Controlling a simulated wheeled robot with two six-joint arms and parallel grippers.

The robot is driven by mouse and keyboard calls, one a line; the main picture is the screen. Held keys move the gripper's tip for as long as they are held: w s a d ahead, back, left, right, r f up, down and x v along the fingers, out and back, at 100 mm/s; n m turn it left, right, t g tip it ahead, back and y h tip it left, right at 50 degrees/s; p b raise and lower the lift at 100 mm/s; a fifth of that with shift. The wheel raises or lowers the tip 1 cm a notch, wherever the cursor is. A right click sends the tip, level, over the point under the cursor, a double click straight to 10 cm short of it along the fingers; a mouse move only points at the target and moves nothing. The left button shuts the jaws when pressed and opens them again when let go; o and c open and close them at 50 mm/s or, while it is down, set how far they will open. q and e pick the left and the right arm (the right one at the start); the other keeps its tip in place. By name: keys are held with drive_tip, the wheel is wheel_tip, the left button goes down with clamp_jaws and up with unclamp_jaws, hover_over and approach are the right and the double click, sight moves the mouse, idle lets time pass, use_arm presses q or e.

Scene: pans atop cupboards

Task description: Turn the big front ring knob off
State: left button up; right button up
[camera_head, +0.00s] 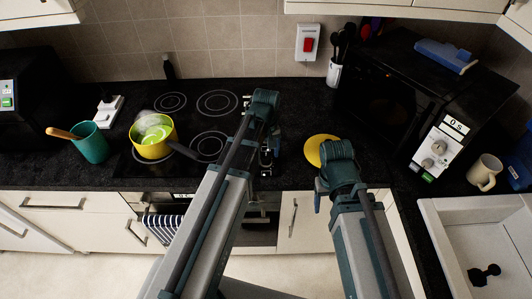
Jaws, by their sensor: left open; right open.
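The black hob (185,118) has several ring outlines, and a yellow pot (153,140) with green contents stands on its left part. Small pale knobs (246,101) show at the hob's right edge, beside my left wrist. My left arm covers most of this edge, so I cannot make out the big front ring knob or its setting. My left gripper (267,160) is open, pointing down over the right edge of the hob; contact cannot be told. My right gripper (320,190) is open, mostly hidden by its own wrist, near the counter's front edge.
A yellow round board (320,150) lies behind my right wrist. A teal cup (90,143) with a wooden utensil stands left of the hob. A black microwave (385,105) and a mug (485,172) stand right, above the sink (440,215). A striped towel (163,228) hangs in front.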

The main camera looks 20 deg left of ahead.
sight(266, 157)
use_arm(q)
wheel_tip(266, 157, up, 12)
drive_tip(key=p, duration=1.1)
drive_tip(key=s+d+f+m+b, duration=0.4)
drive_tip(key=s+d+m, duration=0.1)
drive_tip(key=s, duration=0.2)
drive_tip(key=s+d+f+m+y+b, duration=0.1)
drive_tip(key=s+d+f+m+b, duration=0.3)
drive_tip(key=s, duration=0.3)
drive_tip(key=shift+s+d+f+m+b, duration=0.15)
drive_tip(key=shift+d+f+m+b, duration=0.25)
drive_tip(key=shift+d+m, duration=0.3)
